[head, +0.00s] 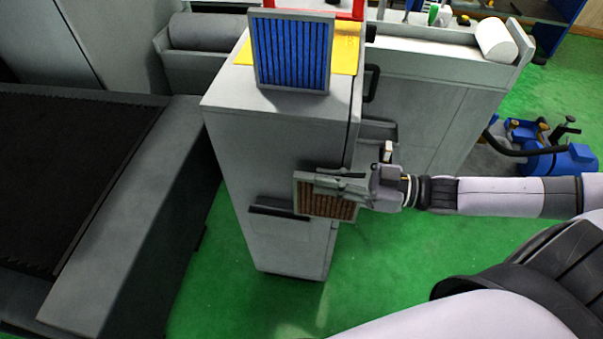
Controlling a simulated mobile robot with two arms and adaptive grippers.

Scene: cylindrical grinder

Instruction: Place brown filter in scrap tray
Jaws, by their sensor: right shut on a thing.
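The brown filter (328,206) is a square, grey-framed panel with brown pleats. My right gripper (335,187) is shut on it and holds it upright in front of the grey cabinet, below the level of its top. The fingers cover part of the filter's upper half. I cannot tell whether the filter touches the cabinet. My left gripper is not in view. I cannot make out a scrap tray for certain.
A blue filter (291,52) stands on top of the grey cabinet (268,150), by a yellow sheet (347,55). A dark-topped machine bed (70,170) is at left. A blue vacuum-like machine (555,158) stands at right. Green floor (400,260) is open below my right arm.

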